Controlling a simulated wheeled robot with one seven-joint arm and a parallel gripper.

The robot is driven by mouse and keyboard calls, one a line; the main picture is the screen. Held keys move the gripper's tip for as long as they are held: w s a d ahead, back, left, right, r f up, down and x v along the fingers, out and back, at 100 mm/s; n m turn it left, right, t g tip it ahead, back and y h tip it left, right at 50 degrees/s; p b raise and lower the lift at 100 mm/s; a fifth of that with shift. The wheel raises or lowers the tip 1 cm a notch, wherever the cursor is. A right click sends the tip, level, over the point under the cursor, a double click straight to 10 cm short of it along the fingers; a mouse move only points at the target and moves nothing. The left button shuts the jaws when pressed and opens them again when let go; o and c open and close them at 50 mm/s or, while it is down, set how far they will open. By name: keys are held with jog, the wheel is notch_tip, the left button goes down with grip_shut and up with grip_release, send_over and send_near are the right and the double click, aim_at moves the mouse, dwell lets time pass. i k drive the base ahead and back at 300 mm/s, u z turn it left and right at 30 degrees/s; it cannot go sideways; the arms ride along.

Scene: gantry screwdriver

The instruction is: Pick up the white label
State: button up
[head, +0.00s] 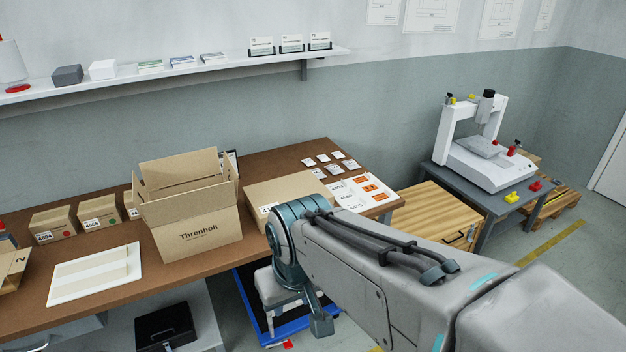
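Several small white labels (323,158) lie in two short rows on the brown table (280,157), toward its back right. I cannot tell which one is the white label of the task. White sheets with orange labels (371,188) lie just right of and in front of them. My arm reaches in from the lower right and bends down at a teal joint, in front of the table. The end of my arm, with my gripper (320,324), hangs low by the table's front edge, well away from the labels. Its fingers cannot be made out.
An open carton marked Threnholt (198,236) stands mid-table, with a flatter carton (285,190) right of it. Small boxes (98,211) and a white board (95,274) are at left. A wall shelf (200,68) runs above. A grey bench (462,184) with a gantry machine (490,160) stands at right.

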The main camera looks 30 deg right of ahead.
aim_at(356, 205)
jog(key=z, duration=1.9)
jog(key=i, duration=1.95)
jog(key=u, duration=1.35)
